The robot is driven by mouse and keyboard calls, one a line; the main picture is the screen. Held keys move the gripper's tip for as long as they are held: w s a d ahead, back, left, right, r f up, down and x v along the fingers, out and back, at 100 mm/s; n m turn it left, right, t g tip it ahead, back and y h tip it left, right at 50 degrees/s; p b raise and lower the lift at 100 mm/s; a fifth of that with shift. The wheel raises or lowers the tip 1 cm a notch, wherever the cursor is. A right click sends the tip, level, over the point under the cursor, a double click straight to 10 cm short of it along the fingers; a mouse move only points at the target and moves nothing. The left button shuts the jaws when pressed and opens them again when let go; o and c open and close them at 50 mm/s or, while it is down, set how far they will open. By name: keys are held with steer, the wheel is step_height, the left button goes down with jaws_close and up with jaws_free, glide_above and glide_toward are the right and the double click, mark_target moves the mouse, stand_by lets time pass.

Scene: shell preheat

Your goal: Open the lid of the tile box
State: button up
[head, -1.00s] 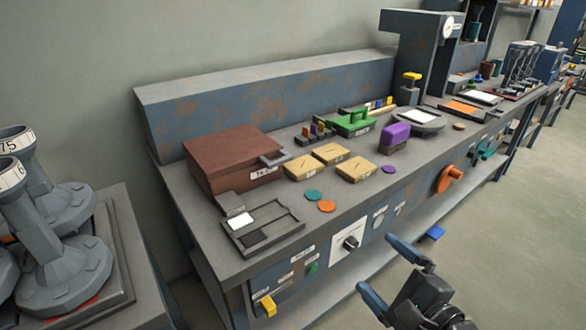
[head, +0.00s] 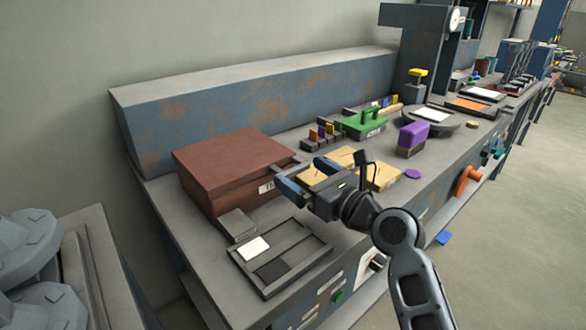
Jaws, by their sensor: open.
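The tile box (head: 228,166) is a brown-red box with a flat lid, standing at the left end of the workbench. Its lid lies closed on top, and a pale label shows on its front side. My gripper (head: 281,182) is open, just in front of the box's right front corner. Its two blue fingers point left toward the box, with nothing seen between them. I cannot tell whether a finger touches the box. My gripper hides part of the box's front right and the bench there.
A grey tray (head: 312,262) with a white and a dark tile lies in front of the box. Tan blocks (head: 383,177) lie right of my gripper. A green-handled stamp (head: 368,122) and a purple block (head: 412,138) stand farther right. The rusty back panel (head: 250,100) rises behind.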

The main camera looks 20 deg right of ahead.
mark_target(297, 170)
steer(key=shift+x, duration=1.65)
steer(key=c, duration=1.3)
steer(key=shift+r, duration=0.1)
steer(key=shift+c, duration=0.3)
